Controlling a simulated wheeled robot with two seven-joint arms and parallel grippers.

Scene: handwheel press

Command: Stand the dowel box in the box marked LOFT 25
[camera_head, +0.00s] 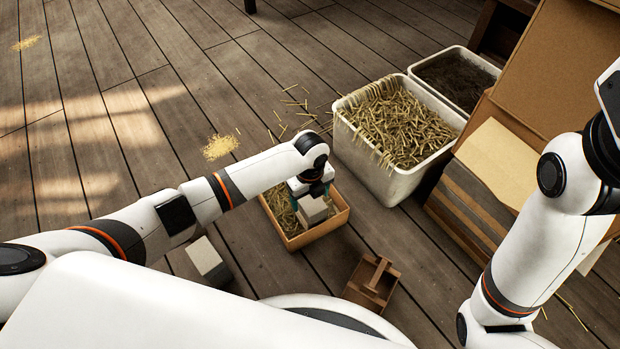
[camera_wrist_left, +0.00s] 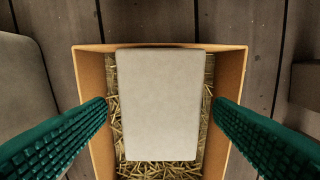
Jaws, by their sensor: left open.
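A pale grey box (camera_head: 312,208), which looks like the dowel box, is inside an open tan box (camera_head: 318,236) with straw-coloured sticks on its floor. In the left wrist view the grey box (camera_wrist_left: 160,100) shows its flat face, and the tan box (camera_wrist_left: 92,75) surrounds it. No LOFT 25 marking is legible. My left gripper (camera_head: 311,186) is over the tan box, pointing down. In the left wrist view its green ribbed fingers (camera_wrist_left: 160,106) are open, one on each side of the grey box, with gaps. My right gripper is not visible; only my right arm shows.
A similar grey block (camera_head: 207,260) lies on the floor left of the tan box. A brown wooden tray with a handle (camera_head: 372,281) is to the right. A white bin of sticks (camera_head: 398,172), a dark-filled bin (camera_head: 459,52) and cardboard (camera_head: 567,65) stand behind.

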